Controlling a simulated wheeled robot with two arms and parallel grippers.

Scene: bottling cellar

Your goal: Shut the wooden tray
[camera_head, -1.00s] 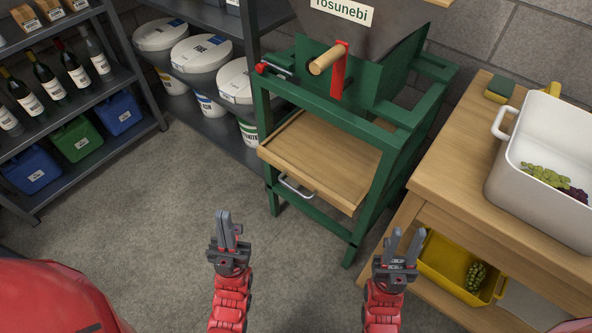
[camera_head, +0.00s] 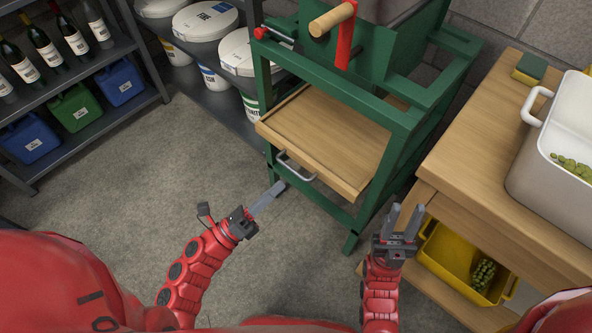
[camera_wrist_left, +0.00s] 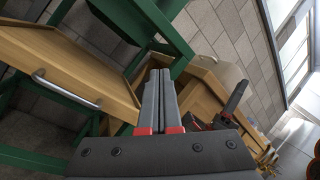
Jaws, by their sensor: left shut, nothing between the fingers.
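The wooden tray (camera_head: 325,137) sits in the green frame of the press (camera_head: 345,105) and sticks out at the front. Its metal bar handle (camera_head: 296,165) is on the front face. In the left wrist view the tray's front (camera_wrist_left: 68,62) and handle (camera_wrist_left: 66,91) are at the left. My left gripper (camera_head: 277,189) is shut and empty, just in front of and below the handle, apart from it as far as I can tell. My right gripper (camera_head: 405,218) is open and empty, right of the tray near the press's front leg.
A wooden table (camera_head: 478,140) stands at the right with a white tub (camera_head: 556,135) on it and a yellow crate (camera_head: 448,262) with grapes below. Shelves with bottles and canisters (camera_head: 75,113) stand at the left. The floor before the press is clear.

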